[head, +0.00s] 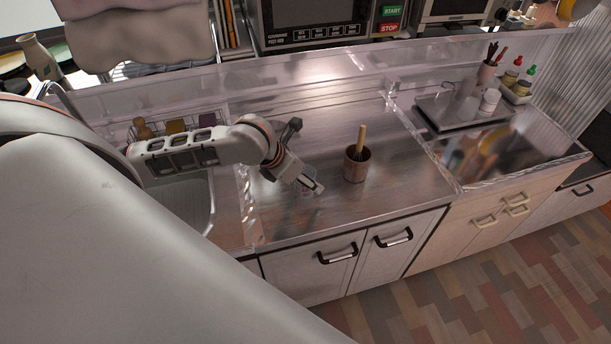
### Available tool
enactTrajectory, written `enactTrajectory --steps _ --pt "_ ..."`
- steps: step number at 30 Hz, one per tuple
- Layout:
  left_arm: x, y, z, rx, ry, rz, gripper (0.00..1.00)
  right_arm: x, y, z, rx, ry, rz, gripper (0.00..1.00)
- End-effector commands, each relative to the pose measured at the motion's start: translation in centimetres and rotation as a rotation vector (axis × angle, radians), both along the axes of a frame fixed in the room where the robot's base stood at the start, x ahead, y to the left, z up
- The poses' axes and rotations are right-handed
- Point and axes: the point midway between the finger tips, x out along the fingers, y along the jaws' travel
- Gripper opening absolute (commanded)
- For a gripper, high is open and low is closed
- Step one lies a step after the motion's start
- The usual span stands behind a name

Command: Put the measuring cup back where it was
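My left gripper (316,188) is low over the steel counter, just left of a brown wooden cup. Its fingers are small and seen at an angle, so I cannot tell whether they are open or shut. Faint see-through shapes show on the counter below it; I cannot tell whether they are a clear cup or reflections. A clear cup-like vessel (467,109), possibly the measuring cup, stands on the dark tray (437,117) at the right, apart from the gripper. My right gripper is out of view.
The wooden cup (357,166) holds an upright wooden handle. A white jar (489,101) and a utensil holder (486,76) stand at the right, near bottles in a rack (517,92). The sink (188,203) is left. A clear low wall runs behind the counter.

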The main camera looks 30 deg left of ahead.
Motion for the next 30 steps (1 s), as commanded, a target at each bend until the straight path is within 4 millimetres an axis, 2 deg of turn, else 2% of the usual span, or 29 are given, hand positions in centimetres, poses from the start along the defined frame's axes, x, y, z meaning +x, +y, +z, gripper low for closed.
enactTrajectory --steps 8,11,21,30 --pt "-0.3 0.2 0.7 0.002 -0.002 -0.001 0.56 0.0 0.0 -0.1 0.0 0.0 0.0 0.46" --pt "-0.9 0.4 1.8 0.003 -0.003 -0.001 0.56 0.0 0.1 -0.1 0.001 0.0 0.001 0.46" --pt "-4.4 1.5 7.4 0.005 -0.003 -0.001 0.56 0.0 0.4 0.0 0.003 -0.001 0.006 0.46" --pt "-6.0 2.0 10.0 0.002 -0.002 -0.001 0.56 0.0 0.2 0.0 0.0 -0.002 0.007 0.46"
